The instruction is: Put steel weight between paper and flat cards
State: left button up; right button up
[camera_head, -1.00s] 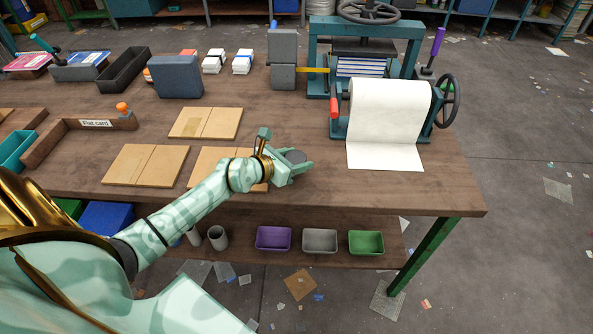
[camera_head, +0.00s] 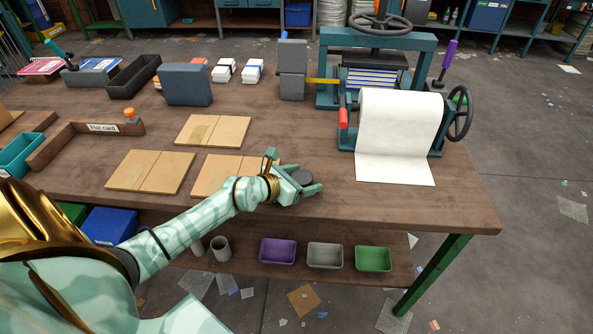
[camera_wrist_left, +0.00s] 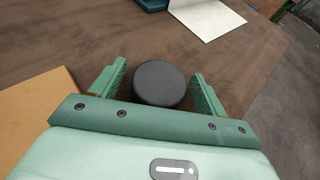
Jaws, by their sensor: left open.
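The steel weight is a dark round disc (camera_wrist_left: 160,84) on the wooden table, between the two open fingers of my left gripper (camera_wrist_left: 158,92). Gaps show on both sides of it in the left wrist view. In the head view the weight (camera_head: 302,177) sits between the fingertips of the left gripper (camera_head: 307,184). The white paper (camera_head: 397,135) hangs from a roller and lies on the table to the right of the weight. The flat cards are tan folded boards; one (camera_head: 213,130) lies behind, one (camera_head: 150,171) at left, and one (camera_head: 215,174) is partly hidden by my left arm.
A wooden holder labelled "Flat card" (camera_head: 103,128) stands at left. Dark grey blocks (camera_head: 186,84) and a teal press (camera_head: 376,60) stand at the back. Purple, grey and green bins (camera_head: 325,256) sit on the shelf below.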

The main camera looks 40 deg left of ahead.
pick_arm(q)
jog(key=p+v, duration=0.3)
jog(key=v, duration=0.8)
jog(key=shift+s+r+p, duration=0.1)
jog(key=shift+p, duration=0.3)
jog(key=shift+s+a+r, duration=0.15)
jog(key=shift+s, duration=0.3)
